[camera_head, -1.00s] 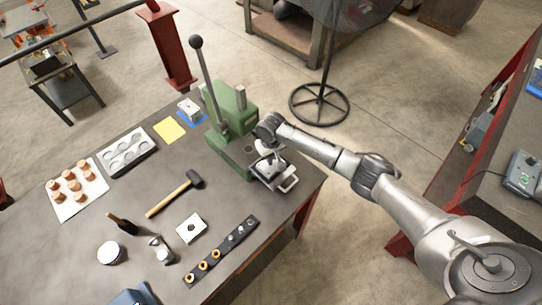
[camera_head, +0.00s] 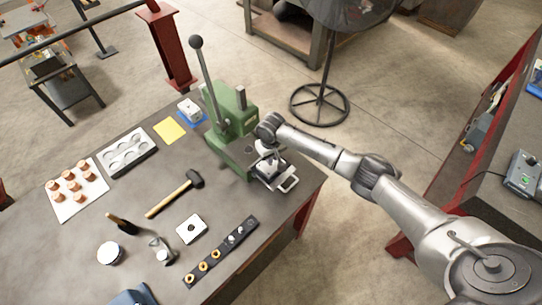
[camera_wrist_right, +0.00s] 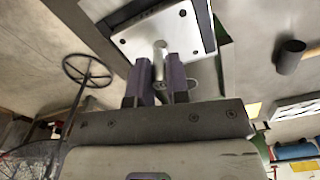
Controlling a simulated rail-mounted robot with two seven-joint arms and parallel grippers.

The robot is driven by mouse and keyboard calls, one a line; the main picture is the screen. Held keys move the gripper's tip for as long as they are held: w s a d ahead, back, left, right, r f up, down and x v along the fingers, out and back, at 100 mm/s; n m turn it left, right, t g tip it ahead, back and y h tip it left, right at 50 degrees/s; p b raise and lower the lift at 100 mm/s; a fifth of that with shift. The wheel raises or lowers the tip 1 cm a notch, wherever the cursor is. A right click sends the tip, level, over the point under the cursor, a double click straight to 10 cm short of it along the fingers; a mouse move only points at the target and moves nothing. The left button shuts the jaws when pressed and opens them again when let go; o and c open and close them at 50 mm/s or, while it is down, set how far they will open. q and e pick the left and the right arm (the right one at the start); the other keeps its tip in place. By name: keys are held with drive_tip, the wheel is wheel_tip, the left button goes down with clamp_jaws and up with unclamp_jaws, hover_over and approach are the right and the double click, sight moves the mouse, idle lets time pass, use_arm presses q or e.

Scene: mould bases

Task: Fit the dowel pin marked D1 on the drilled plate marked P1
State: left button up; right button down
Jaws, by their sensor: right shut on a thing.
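My right gripper (camera_wrist_right: 160,85) is shut on a small grey dowel pin (camera_wrist_right: 159,58), which stands up between its dark fingers in the right wrist view. A pale plate with small holes near its edge (camera_wrist_right: 135,42) lies right by the pin. I cannot tell whether the pin is touching the plate or in a hole. In the head view the right gripper (camera_head: 267,168) is low over the table corner beside the green press, and hides most of the plate and the pin. No D1 or P1 mark is legible. My left gripper is not in view.
The green lever press (camera_head: 232,115) stands close left of the gripper. A hammer (camera_head: 175,194), a square plate with a dark hole (camera_head: 191,229) and a dark strip with rings and pins (camera_head: 222,252) lie nearer. Bare tabletop lies between them.

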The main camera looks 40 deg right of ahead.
drive_tip(key=shift+f, duration=0.8)
idle(0.5)
drive_tip(key=c, duration=1)
unclamp_jaws()
drive_tip(key=shift+r, duration=0.1)
drive_tip(key=shift+r, duration=0.3)
wheel_tip(320, 180, up, 13)
drive_tip(key=shift+b, duration=0.5)
